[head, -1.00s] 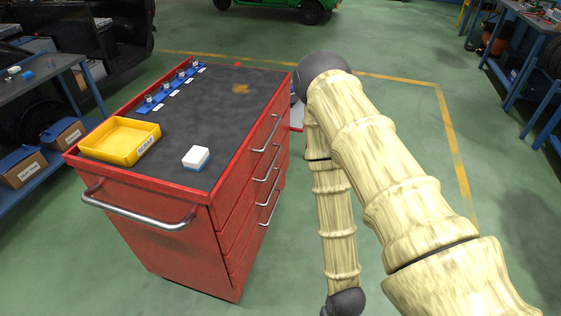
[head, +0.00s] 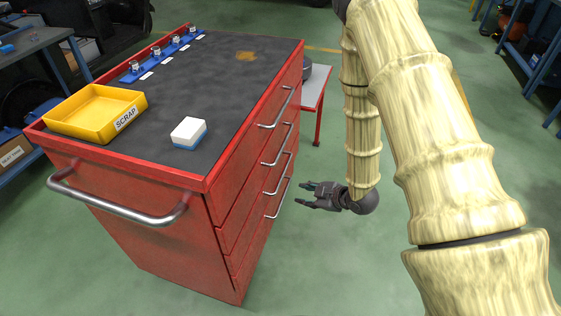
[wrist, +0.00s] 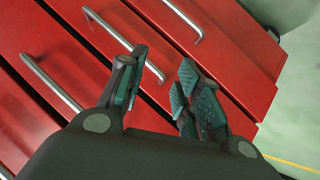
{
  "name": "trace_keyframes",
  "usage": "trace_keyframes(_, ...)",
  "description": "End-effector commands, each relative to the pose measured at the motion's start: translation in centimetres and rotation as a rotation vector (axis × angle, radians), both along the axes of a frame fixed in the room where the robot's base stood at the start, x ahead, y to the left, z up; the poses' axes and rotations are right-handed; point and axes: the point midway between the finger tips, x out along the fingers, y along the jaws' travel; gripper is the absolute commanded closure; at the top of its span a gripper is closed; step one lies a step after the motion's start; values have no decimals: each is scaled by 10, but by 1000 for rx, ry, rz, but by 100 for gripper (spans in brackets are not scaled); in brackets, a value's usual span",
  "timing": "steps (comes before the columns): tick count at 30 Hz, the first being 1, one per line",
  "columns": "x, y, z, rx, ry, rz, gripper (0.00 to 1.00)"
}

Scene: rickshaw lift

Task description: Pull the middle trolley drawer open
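The red trolley (head: 150,195) stands at the left in the head view, its drawer fronts facing right. Several silver bar handles run down that side, and the drawers look shut. A middle drawer handle (head: 279,146) shows there. My gripper (head: 301,194) is right of the lower handles, fingers toward the trolley and apart from it. In the wrist view my gripper (wrist: 163,75) is open and empty, its fingers spread in front of the red drawer fronts. A handle (wrist: 134,40) lies just beyond the left finger. I cannot tell which drawer it belongs to.
On the trolley top are a yellow scrap tray (head: 95,112), a white and blue block (head: 188,132) and a blue strip with small parts (head: 162,55). A grey side table (head: 313,88) stands behind the trolley. The floor around my gripper is clear.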

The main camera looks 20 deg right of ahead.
Motion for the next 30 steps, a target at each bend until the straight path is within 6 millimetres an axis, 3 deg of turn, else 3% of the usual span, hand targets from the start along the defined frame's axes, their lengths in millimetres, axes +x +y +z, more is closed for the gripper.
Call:
trace_keyframes(3,38,-9,13,-61,-197,173,66)
trace_keyframes(9,75,-20,56,-178,-518,461,66)
trace_keyframes(19,83,-37,108,-317,-863,766,66)
trace_keyframes(25,84,-37,116,-335,-910,810,66)
trace_keyframes(30,94,-22,112,-335,-909,811,66)
